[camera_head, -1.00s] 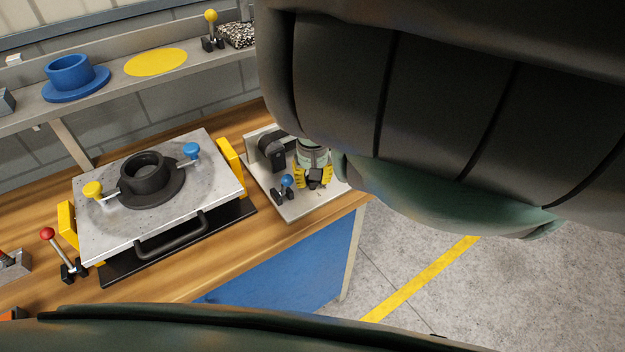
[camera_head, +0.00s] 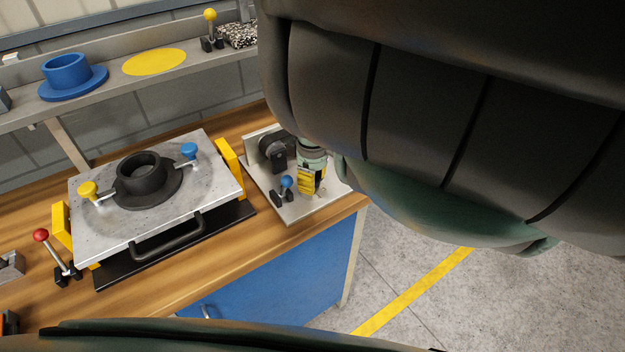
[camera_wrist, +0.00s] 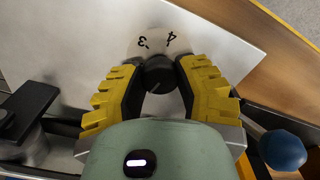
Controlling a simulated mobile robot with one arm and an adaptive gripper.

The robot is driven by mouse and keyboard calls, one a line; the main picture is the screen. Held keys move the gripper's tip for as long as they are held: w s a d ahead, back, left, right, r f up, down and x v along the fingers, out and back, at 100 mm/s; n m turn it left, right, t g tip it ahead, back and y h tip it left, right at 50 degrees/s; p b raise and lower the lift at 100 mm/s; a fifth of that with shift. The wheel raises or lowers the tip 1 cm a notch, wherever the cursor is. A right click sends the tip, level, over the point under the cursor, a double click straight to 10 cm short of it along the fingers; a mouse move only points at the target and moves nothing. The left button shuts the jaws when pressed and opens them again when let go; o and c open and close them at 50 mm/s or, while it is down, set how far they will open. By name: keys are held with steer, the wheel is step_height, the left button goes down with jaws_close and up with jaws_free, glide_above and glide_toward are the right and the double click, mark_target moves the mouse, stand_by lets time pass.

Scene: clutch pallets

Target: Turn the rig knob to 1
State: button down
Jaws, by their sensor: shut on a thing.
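The rig (camera_head: 297,213) is a pale metal plate on the right end of the wooden bench. My gripper (camera_head: 312,188), with yellow ribbed fingers, reaches down over it. In the wrist view my gripper (camera_wrist: 160,80) is shut on a dark round knob (camera_wrist: 158,72), one finger on each side. A pale dial (camera_wrist: 158,42) shows beyond the knob, with the marks 3 and 4 readable at its far edge. The rest of the dial, including any 1, is hidden by the knob and fingers.
A blue ball-topped lever (camera_head: 286,183) stands close beside my gripper, also seen in the wrist view (camera_wrist: 283,150). A dark clamp part (camera_head: 274,152) stands behind it. A grey plate (camera_head: 215,170) with a black flanged ring (camera_head: 146,180) lies to the left.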

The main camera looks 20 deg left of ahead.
steer(key=shift+n, duration=1.3)
steer(key=c, duration=0.6)
jaws_free()
steer(key=shift+o, duration=0.2)
steer(key=shift+r, duration=0.1)
step_height(320, 180, up, 5)
steer(key=shift+w+d+f, duration=0.1)
steer(key=shift+f, duration=0.05)
steer(key=shift+r+n, duration=0.3)
steer(key=shift+r, duration=1)
